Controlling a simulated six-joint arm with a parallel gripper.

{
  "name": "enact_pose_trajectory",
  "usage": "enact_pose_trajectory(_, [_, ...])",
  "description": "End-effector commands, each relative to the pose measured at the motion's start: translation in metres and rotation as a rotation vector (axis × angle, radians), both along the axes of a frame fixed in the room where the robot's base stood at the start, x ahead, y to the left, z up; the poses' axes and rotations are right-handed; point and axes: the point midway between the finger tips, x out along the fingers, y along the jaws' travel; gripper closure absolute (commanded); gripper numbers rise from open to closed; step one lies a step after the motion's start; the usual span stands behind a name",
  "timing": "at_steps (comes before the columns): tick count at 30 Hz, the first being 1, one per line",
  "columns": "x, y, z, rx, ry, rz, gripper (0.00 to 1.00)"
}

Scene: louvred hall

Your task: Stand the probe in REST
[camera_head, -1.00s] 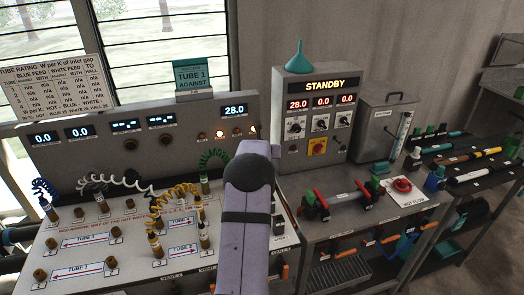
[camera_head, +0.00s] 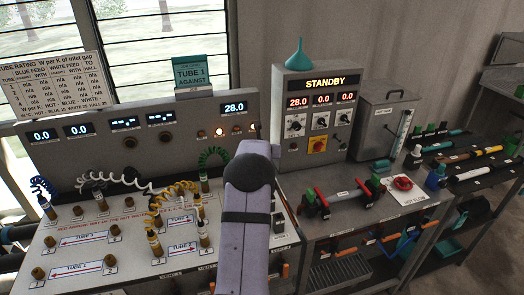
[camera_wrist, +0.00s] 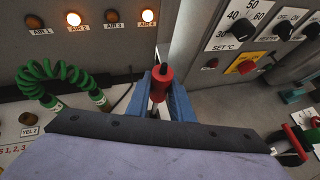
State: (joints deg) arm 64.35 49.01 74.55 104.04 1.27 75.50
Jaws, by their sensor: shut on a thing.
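My gripper (camera_wrist: 160,95) shows in the wrist view with two blue fingers. It is shut on a probe (camera_wrist: 163,76) with a red body, a dark top and a thin metallic part below. The probe's lower end is hidden behind my wrist. The gripper is in front of the panel with lamps marked AIR 1 to AIR 4. In the head view my arm hides the gripper and the probe. I cannot make out a REST label in either view.
A green coiled lead (camera_wrist: 52,80) is plugged in left of the gripper. The STANDBY unit (camera_head: 316,110) stands to the right. The sloping board (camera_head: 130,245) carries several brass sockets and coiled leads.

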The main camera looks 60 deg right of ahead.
Motion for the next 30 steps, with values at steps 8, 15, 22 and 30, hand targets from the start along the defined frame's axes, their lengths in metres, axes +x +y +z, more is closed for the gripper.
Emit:
enact_pose_trajectory(8, [0.000, 0.000, 0.000, -0.001, 0.000, 0.000, 1.00])
enact_pose_trajectory(15, [0.000, 0.000, -0.006, -0.001, 0.000, 0.000, 1.00])
enact_pose_trajectory(22, [0.000, 0.000, -0.013, -0.001, 0.000, 0.000, 1.00])
enact_pose_trajectory(30, [0.000, 0.000, -0.022, -0.001, 0.000, 0.000, 1.00])
